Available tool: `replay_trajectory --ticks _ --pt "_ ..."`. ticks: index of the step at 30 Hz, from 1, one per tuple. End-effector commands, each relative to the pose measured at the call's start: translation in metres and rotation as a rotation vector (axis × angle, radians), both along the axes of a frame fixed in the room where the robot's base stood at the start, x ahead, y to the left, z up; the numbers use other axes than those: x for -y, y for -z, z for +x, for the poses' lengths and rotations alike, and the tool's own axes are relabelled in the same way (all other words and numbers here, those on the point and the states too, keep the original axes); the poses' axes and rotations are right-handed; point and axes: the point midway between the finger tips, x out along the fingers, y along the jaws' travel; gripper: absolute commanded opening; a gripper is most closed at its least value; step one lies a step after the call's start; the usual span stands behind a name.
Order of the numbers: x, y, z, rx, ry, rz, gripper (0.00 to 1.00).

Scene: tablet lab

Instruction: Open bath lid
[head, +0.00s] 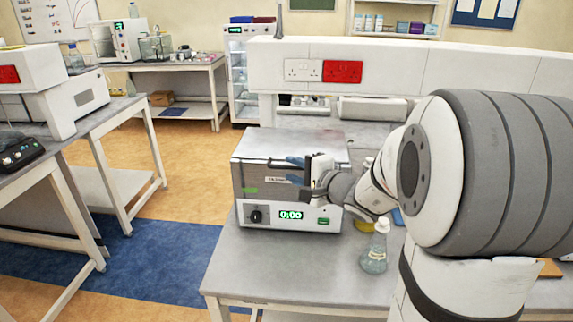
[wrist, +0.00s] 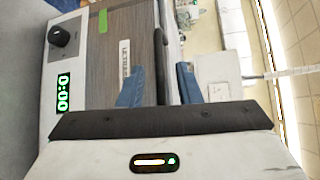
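The bath (head: 252,183) is a metal box on the bench, with a dial and a green 0:00 display on its front. Its flat grey lid (head: 315,140) lies shut on top. A dark bar handle (wrist: 160,55) runs along the upper front of the bath. My gripper (head: 293,169) is at the front of the bath by this handle. Its two blue fingers are apart in the wrist view (wrist: 160,85), with the handle appearing between them. Whether a finger touches the handle cannot be told. My wrist hides part of the bath's right front.
A flask (head: 374,256) and a bottle with yellow liquid (head: 364,224) stand on the bench right of the bath, close below my arm. A white shelf unit with sockets (head: 400,65) stands behind. The bench (head: 265,270) is clear in front of the bath.

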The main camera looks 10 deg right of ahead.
Motion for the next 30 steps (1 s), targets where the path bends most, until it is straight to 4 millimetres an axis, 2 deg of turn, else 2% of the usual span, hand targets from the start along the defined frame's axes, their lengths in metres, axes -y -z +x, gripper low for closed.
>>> replay_trajectory --ticks 6,15,26,30 --pt "-0.01 0.003 0.018 -0.001 -0.001 0.0 0.31" --pt "-0.011 0.003 0.02 0.0 -0.001 0.0 0.3" --pt "-0.011 0.003 0.02 -0.001 -0.002 0.0 0.01" --pt "-0.012 0.003 0.02 -0.001 -0.002 0.0 0.0"
